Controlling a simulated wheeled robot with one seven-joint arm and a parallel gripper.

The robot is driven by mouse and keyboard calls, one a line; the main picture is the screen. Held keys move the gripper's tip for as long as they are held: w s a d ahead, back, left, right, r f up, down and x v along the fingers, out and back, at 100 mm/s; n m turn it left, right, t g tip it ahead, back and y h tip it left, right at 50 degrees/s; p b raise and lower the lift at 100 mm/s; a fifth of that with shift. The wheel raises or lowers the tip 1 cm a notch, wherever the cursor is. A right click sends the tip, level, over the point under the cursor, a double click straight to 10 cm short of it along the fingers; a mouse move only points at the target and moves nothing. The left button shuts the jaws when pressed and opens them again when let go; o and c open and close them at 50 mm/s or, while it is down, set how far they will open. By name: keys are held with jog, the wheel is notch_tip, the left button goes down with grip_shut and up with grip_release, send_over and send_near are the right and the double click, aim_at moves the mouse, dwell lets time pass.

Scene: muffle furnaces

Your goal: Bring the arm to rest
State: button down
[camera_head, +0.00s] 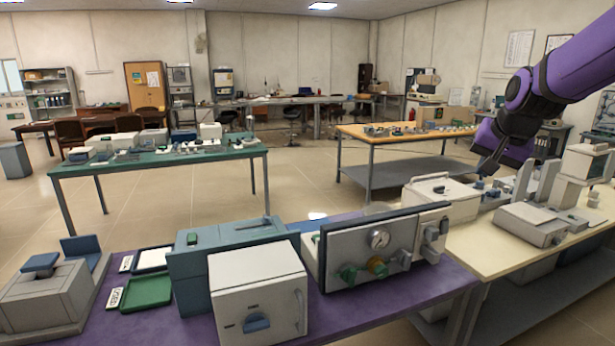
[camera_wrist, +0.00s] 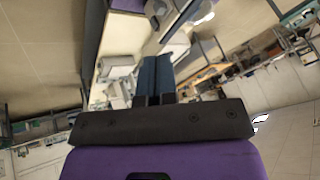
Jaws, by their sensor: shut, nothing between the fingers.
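My purple arm enters from the upper right in the head view and bends down at a dark joint. My gripper (camera_head: 482,172) hangs over the cream table on the right, small and partly dark against the equipment behind it. In the wrist view the two blue-grey fingers of my gripper (camera_wrist: 154,75) lie side by side, shut, with nothing between them. The view past the fingers is tilted and shows tables and floor.
The cream table (camera_head: 480,250) on the right holds several devices close under my gripper. Open floor (camera_head: 310,180) lies between the tables.

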jog(key=s+a+n, duration=0.3)
jog(key=s, duration=1.1)
jog(key=s+a+n+g, duration=0.1)
jog(key=s+a+n, duration=0.2)
jog(key=s, duration=1.1)
jog(key=shift+s, duration=0.4)
